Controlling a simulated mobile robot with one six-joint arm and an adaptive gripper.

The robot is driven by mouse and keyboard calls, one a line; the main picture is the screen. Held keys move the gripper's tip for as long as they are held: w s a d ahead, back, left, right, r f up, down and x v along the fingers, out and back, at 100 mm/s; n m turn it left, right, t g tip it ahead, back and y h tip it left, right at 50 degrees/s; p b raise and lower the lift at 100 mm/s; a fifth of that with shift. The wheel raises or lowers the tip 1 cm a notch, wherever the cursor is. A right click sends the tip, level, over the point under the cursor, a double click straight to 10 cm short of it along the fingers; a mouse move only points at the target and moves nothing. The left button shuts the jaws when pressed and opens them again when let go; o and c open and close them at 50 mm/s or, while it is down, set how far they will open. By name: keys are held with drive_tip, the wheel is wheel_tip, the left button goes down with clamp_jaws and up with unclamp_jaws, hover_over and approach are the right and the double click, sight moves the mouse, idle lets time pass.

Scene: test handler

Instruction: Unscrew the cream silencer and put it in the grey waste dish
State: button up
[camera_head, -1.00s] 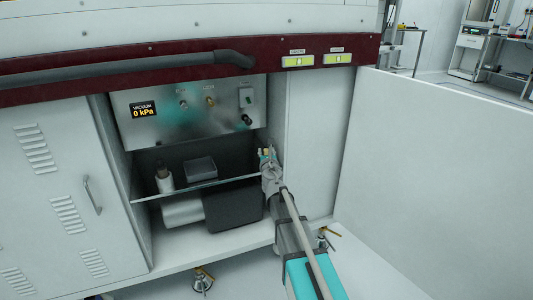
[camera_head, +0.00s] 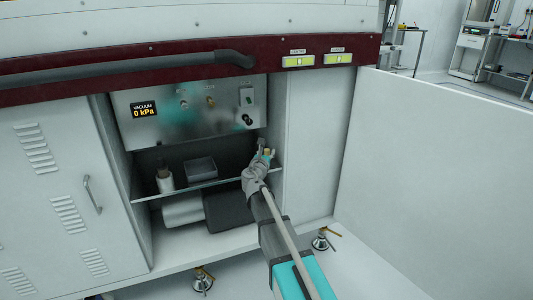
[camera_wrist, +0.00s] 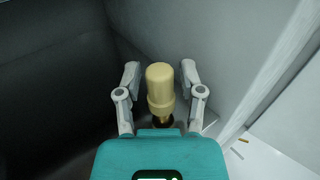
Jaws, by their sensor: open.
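The cream silencer (camera_wrist: 160,84) stands in the middle of the wrist view, with a brass-coloured foot over a dark base. My gripper (camera_wrist: 160,69) is open, with one finger on each side of the silencer and a visible gap on both sides. In the head view my gripper (camera_head: 265,153) is inside the cabinet, near its right wall, with a small tan spot between its fingers. A dark grey open-looking box (camera_head: 201,170) on the glass shelf may be the grey waste dish; I cannot tell for sure.
A white bottle with a brown top (camera_head: 165,181) stands on the glass shelf (camera_head: 215,183) at left. Pale and dark units (camera_head: 228,210) lie below it. A steel panel (camera_head: 200,110) reads 0 kPa. The open door (camera_head: 430,170) stands at right.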

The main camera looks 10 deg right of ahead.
drive_tip(key=shift+h, duration=0.3)
drive_tip(key=shift+w+a+m+g+h, duration=0.15)
drive_tip(key=shift+m+g+h, duration=1.35)
drive_tip(key=shift+m+h, duration=0.3)
drive_tip(key=shift+m+g+h, duration=0.5)
drive_tip(key=shift+g+h, duration=0.2)
drive_tip(key=shift+h, duration=0.1)
clamp_jaws()
drive_tip(key=shift+s+n+t+y, duration=0.2)
drive_tip(key=shift+n+t+y, duration=0.1)
drive_tip(key=shift+t, duration=0.1)
